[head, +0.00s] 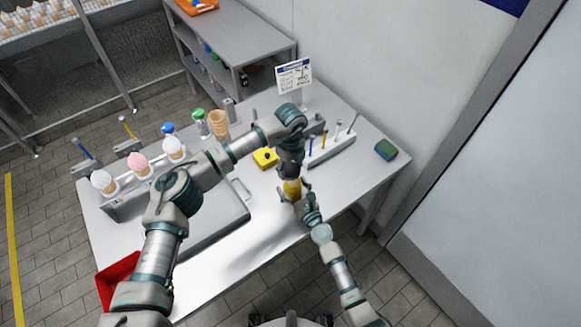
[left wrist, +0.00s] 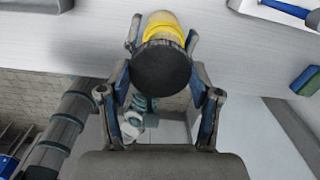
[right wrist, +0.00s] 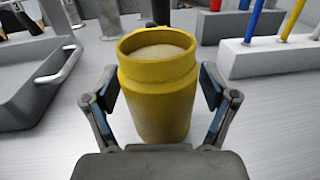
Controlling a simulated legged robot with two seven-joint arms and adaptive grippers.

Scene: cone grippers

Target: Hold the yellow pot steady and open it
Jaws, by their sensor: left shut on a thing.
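The yellow pot (head: 292,189) stands on the table between my two grippers. In the right wrist view, the pot (right wrist: 160,105) is upright, and its open rim shows a tan surface inside. In the left wrist view, a round black lid (left wrist: 162,68) sits between the fingertips of my left gripper (left wrist: 162,45), which is shut on it. Yellow of the pot shows beyond the lid. My left gripper (head: 290,168) is above the pot. My right gripper (right wrist: 160,92) is open, its fingers on either side of the pot; contact is unclear.
A grey tray (head: 215,222) lies left of the pot. A light rack with coloured tools (head: 332,150) stands behind right. A yellow block (head: 265,157) is behind the pot. A green and blue sponge (head: 386,149) lies right. A red bin (head: 115,284) is front left.

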